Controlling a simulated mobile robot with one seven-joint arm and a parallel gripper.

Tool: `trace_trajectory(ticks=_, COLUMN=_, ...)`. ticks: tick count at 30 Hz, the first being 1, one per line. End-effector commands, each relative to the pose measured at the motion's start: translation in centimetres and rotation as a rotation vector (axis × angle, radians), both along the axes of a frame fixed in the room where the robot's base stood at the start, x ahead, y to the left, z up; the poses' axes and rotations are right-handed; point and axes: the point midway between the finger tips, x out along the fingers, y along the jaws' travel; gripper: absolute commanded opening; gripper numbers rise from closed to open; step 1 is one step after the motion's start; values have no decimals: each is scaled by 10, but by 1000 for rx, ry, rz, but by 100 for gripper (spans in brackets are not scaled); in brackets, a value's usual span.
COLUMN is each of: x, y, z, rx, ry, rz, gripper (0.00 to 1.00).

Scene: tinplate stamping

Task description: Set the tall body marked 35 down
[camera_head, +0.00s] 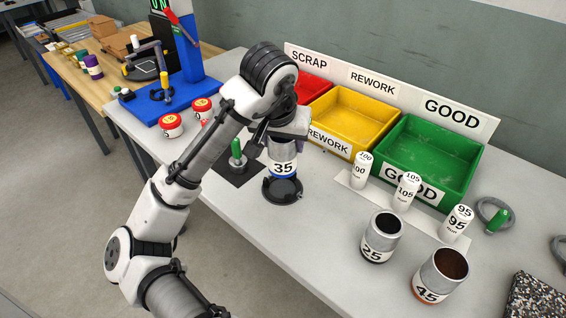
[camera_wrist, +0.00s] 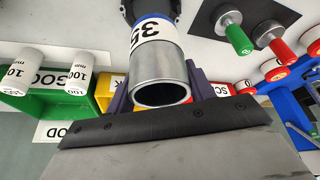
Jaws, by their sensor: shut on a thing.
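The tall body marked 35 (camera_head: 284,168) is a grey metal cylinder with a white number label and a blue band at its lower end. It stands about upright at a black round holder (camera_head: 283,192); I cannot tell whether it rests in it or hangs just above. My gripper (camera_head: 285,146) is shut on its upper part. In the wrist view the body (camera_wrist: 160,68) shows its open rim, with purple fingers (camera_wrist: 160,90) on both sides. The black holder (camera_wrist: 150,8) shows at that view's top edge.
Bodies marked 25 (camera_head: 381,240) and 45 (camera_head: 440,277) stand at the right front. White cylinders 100 (camera_head: 360,172), 105 (camera_head: 405,194) and 95 (camera_head: 456,224) stand before the green GOOD bin (camera_head: 430,150). A green-handled tool (camera_head: 236,150) stands left of the holder. Yellow bin (camera_head: 350,118) is behind.

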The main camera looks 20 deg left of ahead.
Motion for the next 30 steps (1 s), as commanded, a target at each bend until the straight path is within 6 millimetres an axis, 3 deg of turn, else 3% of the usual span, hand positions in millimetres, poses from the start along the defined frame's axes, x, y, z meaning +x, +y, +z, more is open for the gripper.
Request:
trace_trajectory(ticks=3, x=0, y=0, z=-19, rx=-3, ry=0, rz=1, gripper=28)
trace_trajectory(ticks=11, x=0, y=0, z=-36, rx=-1, ry=0, rz=1, gripper=28)
trace_trajectory(ticks=17, x=0, y=1, z=-63, rx=-1, ry=0, rz=2, gripper=28)
trace_trajectory(ticks=23, x=0, y=0, z=-65, rx=0, ry=-1, rz=0, gripper=28)
trace_trajectory(ticks=24, x=0, y=0, z=-65, rx=0, ry=-1, rz=0, gripper=57)
trace_trajectory(ticks=28, x=0, y=0, z=-65, rx=0, ry=-1, rz=0, gripper=74)
trace_trajectory(ticks=30, x=0, y=0, z=-65, rx=1, ry=-1, rz=0, gripper=75)
